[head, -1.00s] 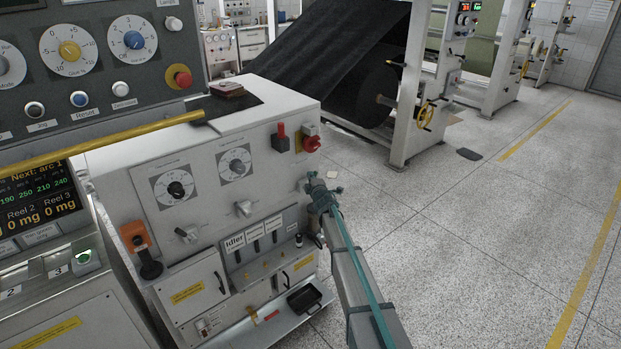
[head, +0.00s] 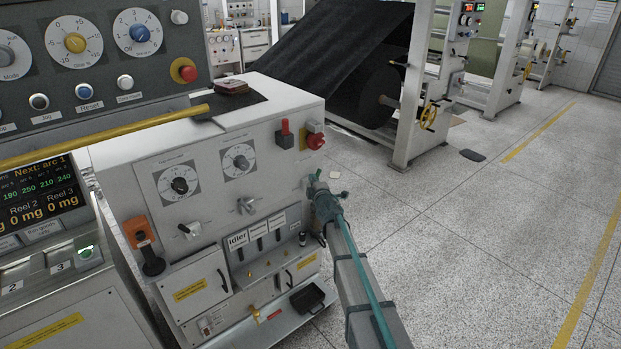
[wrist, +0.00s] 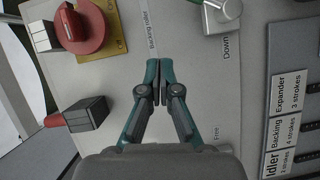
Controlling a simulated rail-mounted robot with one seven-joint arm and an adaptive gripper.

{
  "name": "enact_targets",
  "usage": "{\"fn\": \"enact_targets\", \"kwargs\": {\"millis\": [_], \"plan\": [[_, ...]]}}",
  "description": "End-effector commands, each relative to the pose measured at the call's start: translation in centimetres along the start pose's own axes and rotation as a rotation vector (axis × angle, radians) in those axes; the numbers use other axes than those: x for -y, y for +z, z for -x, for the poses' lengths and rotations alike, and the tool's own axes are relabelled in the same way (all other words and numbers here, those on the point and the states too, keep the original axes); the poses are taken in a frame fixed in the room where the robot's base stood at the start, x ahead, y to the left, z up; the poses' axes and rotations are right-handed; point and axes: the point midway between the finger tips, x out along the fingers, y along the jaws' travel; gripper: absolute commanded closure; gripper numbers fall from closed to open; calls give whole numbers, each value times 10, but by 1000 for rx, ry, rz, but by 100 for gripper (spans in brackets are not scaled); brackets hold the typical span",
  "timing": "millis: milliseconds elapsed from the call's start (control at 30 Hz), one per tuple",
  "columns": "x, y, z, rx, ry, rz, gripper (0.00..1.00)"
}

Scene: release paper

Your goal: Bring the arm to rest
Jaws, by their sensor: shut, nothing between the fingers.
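My gripper (wrist: 159,83) is shut and empty in the wrist view. Its teal fingertips meet in front of the light panel of the machine cabinet, over the strip by the "Backing roller" label (wrist: 149,35). I cannot tell whether the tips touch the panel. In the head view my gripper (head: 318,186) is at the cabinet's right front edge, below the red rotary switch. My arm reaches up to it from the bottom of the picture. The far side of the fingers is hidden in the head view.
The cabinet (head: 150,156) carries dials, a red rotary switch (wrist: 80,28), a red-tipped toggle (wrist: 76,119) and a grey lever (wrist: 222,14) close around my gripper. A yellow bar (head: 105,138) crosses at left. A black pan (head: 307,299) sits low.

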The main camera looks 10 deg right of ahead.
Motion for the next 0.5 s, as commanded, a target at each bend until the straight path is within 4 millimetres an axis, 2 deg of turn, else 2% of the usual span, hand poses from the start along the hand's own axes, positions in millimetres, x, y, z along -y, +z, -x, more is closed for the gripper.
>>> {"fn": "enact_targets", "kwargs": {"millis": [33, 133, 500], "plan": [[-1, 0, 8, 0, 0, 0, 100], [-2, 0, 13, 0, 0, 0, 100], [-2, 0, 14, 0, 0, 0, 100]]}}
